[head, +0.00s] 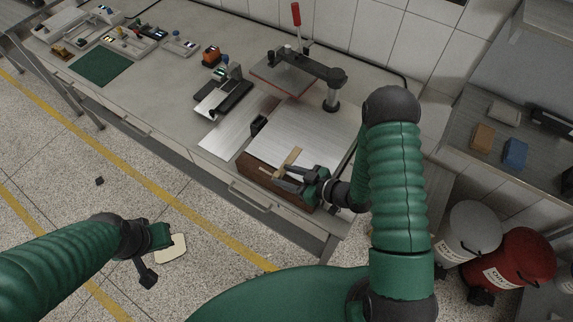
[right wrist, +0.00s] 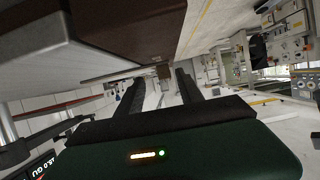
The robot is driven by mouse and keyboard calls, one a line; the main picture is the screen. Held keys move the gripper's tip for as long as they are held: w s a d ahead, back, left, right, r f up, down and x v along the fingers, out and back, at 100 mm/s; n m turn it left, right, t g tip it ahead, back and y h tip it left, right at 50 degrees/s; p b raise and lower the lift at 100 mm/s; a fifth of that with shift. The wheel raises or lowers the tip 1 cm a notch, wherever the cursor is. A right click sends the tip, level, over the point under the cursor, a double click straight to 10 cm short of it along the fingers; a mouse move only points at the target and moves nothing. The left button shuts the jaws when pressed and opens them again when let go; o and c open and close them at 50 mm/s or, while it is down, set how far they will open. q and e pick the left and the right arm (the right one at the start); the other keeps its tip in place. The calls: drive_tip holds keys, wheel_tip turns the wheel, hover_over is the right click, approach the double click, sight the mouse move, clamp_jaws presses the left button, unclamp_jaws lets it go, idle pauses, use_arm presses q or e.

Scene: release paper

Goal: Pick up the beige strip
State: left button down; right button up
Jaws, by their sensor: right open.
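The beige strip (head: 292,157) is a narrow tan piece at the front edge of a pale sheet on a brown block. My right gripper (head: 284,178) is open beside the strip's near end, at the block's front side. In the right wrist view its two dark fingers (right wrist: 157,92) are spread. A small brown end (right wrist: 163,71), which looks like the strip, shows beyond and between the fingertips. I see no contact. My left gripper (head: 152,262) hangs low over the floor at the left, next to a cream flat piece (head: 172,249). I cannot tell whether it holds that piece.
The brown block (head: 262,180) stands at the bench's front edge, with a small black box (head: 259,124) behind it. A press with a red handle (head: 296,14) stands at the back. Trays and a green mat (head: 100,66) lie far left. Bins (head: 519,258) stand at the right.

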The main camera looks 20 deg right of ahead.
drive_tip(key=shift+w+a+f, duration=0.15)
drive_tip(key=shift+w+a, duration=0.35)
drive_tip(key=shift+a, duration=0.1)
drive_tip(key=shift+w+a+f, duration=0.1)
drive_tip(key=shift+w+a, duration=0.05)
drive_tip(key=shift+a, duration=0.45)
drive_tip(key=shift+c, duration=1.6)
drive_tip(key=shift+d, duration=0.1)
drive_tip(key=shift+c, duration=1.3)
drive_tip(key=shift+d, duration=0.3)
clamp_jaws()
drive_tip(key=shift+d, duration=0.15)
use_arm(q)
drive_tip(key=shift+a, duration=0.4)
drive_tip(key=shift+a, duration=0.2)
use_arm(e)
drive_tip(key=shift+a, duration=0.25)
